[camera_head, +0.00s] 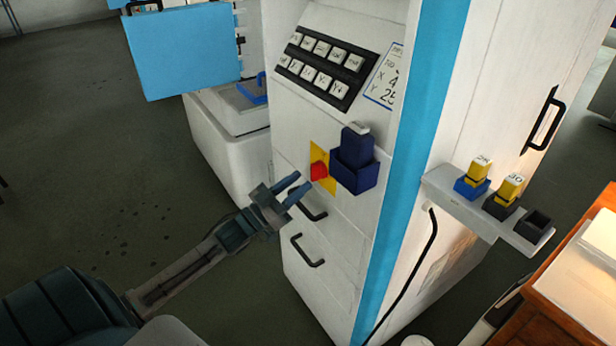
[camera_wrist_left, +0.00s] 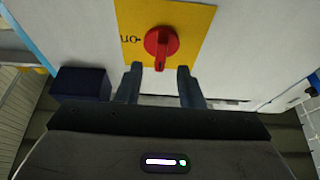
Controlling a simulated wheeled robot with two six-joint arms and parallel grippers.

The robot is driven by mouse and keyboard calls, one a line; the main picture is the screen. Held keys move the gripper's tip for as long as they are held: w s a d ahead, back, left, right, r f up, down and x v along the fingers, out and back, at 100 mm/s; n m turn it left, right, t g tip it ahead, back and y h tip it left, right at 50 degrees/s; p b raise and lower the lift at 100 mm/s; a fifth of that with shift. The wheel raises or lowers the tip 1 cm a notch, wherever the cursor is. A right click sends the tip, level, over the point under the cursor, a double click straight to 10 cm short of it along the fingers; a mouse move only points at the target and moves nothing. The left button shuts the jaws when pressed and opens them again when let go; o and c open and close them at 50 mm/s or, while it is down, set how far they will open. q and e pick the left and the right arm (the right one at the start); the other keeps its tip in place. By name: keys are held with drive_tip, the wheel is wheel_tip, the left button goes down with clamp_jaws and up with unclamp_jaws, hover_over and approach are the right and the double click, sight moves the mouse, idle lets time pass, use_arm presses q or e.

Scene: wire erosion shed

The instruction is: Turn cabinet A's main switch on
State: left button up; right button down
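The main switch is a red rotary knob (camera_head: 319,171) on a yellow plate (camera_head: 326,152) on the cabinet's white front. In the left wrist view, the knob (camera_wrist_left: 161,44) sits on the yellow plate (camera_wrist_left: 192,24) with "on" lettering to its left, and its pointer end faces the gripper side. My left gripper (camera_head: 297,189) is just in front of the knob, its fingers apart. In the left wrist view, the fingers (camera_wrist_left: 161,76) are spread to either side below the knob, with nothing between them. Contact with the knob is not visible. My right gripper is not in view.
A dark blue holder (camera_head: 354,174) juts out right beside the yellow plate. Black drawer handles (camera_head: 307,250) are below the switch, and a keypad (camera_head: 324,68) is above. A shelf (camera_head: 456,200) with yellow-topped pieces is on the cabinet's right side. Open floor lies left.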

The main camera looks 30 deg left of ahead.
sight(311, 173)
use_arm(q)
drive_tip(key=shift+x, duration=1.15)
drive_tip(key=shift+w+d+r, duration=0.2)
drive_tip(key=shift+w+r, duration=0.05)
drive_tip(key=shift+w, duration=0.25)
drive_tip(key=shift+c, duration=0.8)
clamp_jaws()
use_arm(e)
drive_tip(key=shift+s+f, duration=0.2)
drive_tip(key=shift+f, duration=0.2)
